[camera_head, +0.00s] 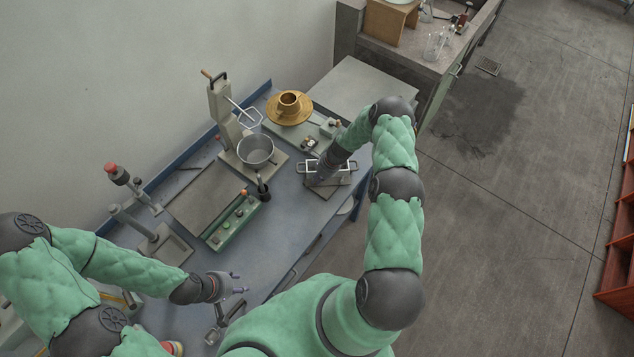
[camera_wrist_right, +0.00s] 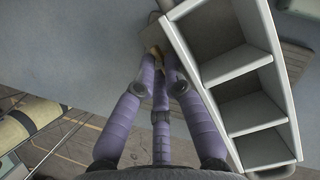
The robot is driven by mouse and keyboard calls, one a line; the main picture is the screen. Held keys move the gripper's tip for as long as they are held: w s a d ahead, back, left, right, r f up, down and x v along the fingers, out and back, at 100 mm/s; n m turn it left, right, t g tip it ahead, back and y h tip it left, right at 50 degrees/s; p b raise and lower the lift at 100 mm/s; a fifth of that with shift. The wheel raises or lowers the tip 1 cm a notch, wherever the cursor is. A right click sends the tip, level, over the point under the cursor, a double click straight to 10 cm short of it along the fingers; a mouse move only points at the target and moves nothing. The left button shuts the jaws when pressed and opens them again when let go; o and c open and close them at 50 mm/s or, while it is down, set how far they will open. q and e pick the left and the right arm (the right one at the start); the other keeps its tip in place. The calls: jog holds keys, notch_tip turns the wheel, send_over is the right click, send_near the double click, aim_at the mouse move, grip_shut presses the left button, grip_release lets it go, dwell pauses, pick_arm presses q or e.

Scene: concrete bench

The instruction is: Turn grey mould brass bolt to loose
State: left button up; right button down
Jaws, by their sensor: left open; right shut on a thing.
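The grey mould (camera_wrist_right: 237,66), a light-grey frame with open compartments, fills the right part of the right wrist view. In the head view the mould (camera_head: 341,166) lies near the bench's right edge, partly hidden by my right gripper (camera_head: 317,181). In the wrist view my right gripper (camera_wrist_right: 156,58) has its purple fingers closed together at the mould's end, on a small brass-coloured piece, the brass bolt (camera_wrist_right: 156,50). The fingers hide most of the bolt, so its turn cannot be told. My left gripper (camera_head: 238,287) is open and empty above the bench's near edge.
A metal pot (camera_head: 256,150) on a stand and a dark cup (camera_head: 262,187) stand left of the mould. A brass flanged part (camera_head: 289,106) stands behind. A green control box (camera_head: 232,222) and a lever stand (camera_head: 163,243) are nearer my left arm.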

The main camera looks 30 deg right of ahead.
dwell(0.4)
jog(key=c, duration=1.6)
grip_release()
jog(key=p, duration=0.1)
jog(key=m+p, duration=0.1)
jog(key=p, duration=0.1)
jog(key=shift+s+r+m+t, duration=0.1)
jog(key=shift+r+m+t, duration=0.15)
jog(key=shift+m+t, duration=0.05)
jog(key=shift+a+f+m+h+p, duration=0.1)
jog(key=shift+m+h+p, duration=0.2)
jog(key=shift+m+p, duration=0.55)
jog(key=shift+f+m+t, duration=0.1)
jog(key=shift+m+t, duration=0.15)
jog(key=shift+t, duration=0.05)
jog(key=shift+m+h, duration=0.3)
jog(key=shift+m, duration=0.1)
